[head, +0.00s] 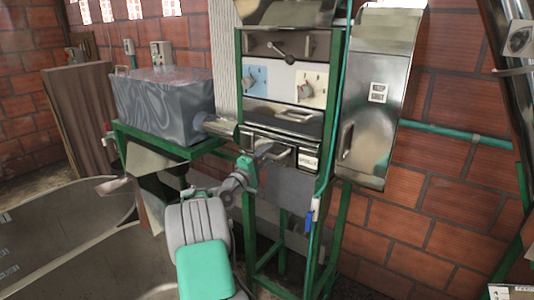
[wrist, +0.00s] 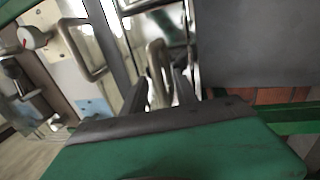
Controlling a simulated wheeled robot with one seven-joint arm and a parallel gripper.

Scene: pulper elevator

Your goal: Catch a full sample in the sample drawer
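The sample drawer (head: 308,160) is the low, pale-labelled front in the green-framed machine, just below a wider dark drawer. It looks shut, though my gripper partly covers it. Its metal handle (head: 279,154) sticks out at the left of the label. My gripper (head: 262,152) is right at this handle. In the wrist view, my gripper (wrist: 163,88) has its two dark fingers apart, with a metal handle loop (wrist: 157,65) between or just beyond them. Contact with the handle cannot be made out. The inside of the drawer is hidden.
The wider drawer (head: 284,118) and a panel with knobs (head: 283,82) sit above. A grey metal box (head: 165,92) on a green stand is at left. A metal cabinet (head: 378,95) is at right. A green pipe (head: 455,132) runs along the brick wall.

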